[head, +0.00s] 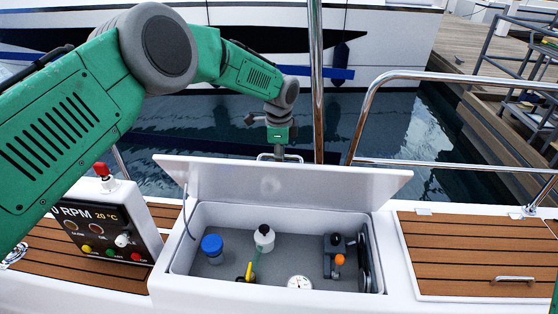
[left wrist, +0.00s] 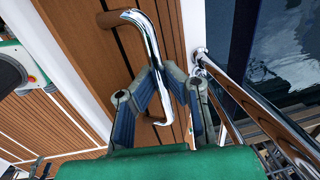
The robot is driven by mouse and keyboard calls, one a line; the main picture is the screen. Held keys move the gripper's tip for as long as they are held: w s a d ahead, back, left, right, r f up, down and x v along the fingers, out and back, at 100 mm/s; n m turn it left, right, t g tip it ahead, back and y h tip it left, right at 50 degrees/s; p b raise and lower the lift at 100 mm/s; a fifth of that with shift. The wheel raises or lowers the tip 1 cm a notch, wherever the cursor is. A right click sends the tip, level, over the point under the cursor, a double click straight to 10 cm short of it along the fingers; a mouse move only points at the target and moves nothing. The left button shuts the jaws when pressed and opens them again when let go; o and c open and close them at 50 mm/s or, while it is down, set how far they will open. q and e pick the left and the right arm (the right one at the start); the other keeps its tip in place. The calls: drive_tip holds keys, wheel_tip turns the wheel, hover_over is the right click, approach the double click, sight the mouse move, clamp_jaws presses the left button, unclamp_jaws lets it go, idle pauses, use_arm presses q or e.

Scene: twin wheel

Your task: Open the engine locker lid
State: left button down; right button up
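The engine locker lid (head: 270,187) stands raised at the back of the open locker (head: 172,283), its pale underside facing me. My left gripper (head: 279,148) is behind the lid's top edge, at a chrome handle (head: 266,156). In the left wrist view, my left gripper (left wrist: 161,72) has its two fingers closed in on either side of the chrome handle (left wrist: 152,42), which runs between the fingertips over the teak-striped outer face of the lid (left wrist: 90,52). The lid hides part of the fingers in the head view. My right gripper is not in view.
Inside the locker are a blue cap (head: 212,245), a white bottle (head: 264,240), a gauge (head: 299,284) and an orange-knobbed lever (head: 339,260). A control panel (head: 108,235) stands left, a closed teak hatch (head: 470,255) right. A steel post (head: 316,85) rises behind the lid.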

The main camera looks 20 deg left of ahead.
use_arm(q)
drive_tip(key=shift+w+d+r, duration=0.15)
drive_tip(key=shift+w+r, duration=0.1)
drive_tip(key=shift+r, duration=0.35)
drive_tip(key=c, duration=1.6)
unclamp_jaws()
drive_tip(key=shift+s+d+r, duration=0.1)
drive_tip(key=shift+s+r, duration=0.1)
drive_tip(key=shift+s, duration=0.1)
drive_tip(key=shift+s+d+f, duration=0.1)
drive_tip(key=shift+f, duration=0.2)
drive_tip(key=shift+w+r, duration=0.2)
drive_tip(key=shift+r, duration=0.1)
wheel_tip(320, 180, up, 12)
drive_tip(key=s, duration=0.2)
drive_tip(key=shift+d+f, duration=0.25)
drive_tip(key=shift+w, duration=0.1)
drive_tip(key=shift+c, duration=0.5)
